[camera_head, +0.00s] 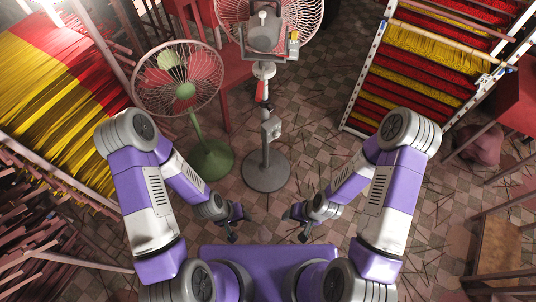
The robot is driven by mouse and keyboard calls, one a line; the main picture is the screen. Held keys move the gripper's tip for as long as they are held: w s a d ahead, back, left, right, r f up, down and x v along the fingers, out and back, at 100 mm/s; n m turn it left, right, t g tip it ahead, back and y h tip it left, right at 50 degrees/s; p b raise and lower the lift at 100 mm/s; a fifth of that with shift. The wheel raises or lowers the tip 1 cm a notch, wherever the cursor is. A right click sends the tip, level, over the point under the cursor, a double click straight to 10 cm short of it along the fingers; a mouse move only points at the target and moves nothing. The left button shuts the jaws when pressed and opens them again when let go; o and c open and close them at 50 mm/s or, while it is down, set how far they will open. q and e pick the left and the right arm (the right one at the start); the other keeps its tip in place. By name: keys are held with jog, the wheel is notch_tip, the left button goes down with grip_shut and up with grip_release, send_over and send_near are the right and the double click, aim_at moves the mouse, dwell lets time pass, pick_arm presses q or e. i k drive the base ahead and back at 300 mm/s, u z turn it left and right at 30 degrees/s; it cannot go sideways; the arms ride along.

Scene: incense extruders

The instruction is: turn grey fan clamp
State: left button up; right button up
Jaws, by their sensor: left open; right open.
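The grey fan stands on a round grey base (266,171) ahead of me. Its wire cage (310,22) is at the top of the view. A collar with a red part (261,91) sits on its pole, and a grey box-like fitting (270,129) is lower down. I cannot tell which of these is the clamp. My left gripper (238,226) and my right gripper (296,225) are open and empty. Both are near my body, apart from the fan and nearer to me than its base.
A green fan (184,91) with a green base (212,159) stands left of the grey fan. A rack of red and yellow sticks (425,40) is at right. More yellow and red bundles (50,95) lie at left. Tiled floor (315,150) between is open, with scattered sticks.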

aim_at(271, 107)
jog(key=u, duration=0.05)
jog(key=k, duration=0.45)
jog(key=z, duration=0.35)
jog(key=i, duration=1.4)
jog(key=u, duration=0.5)
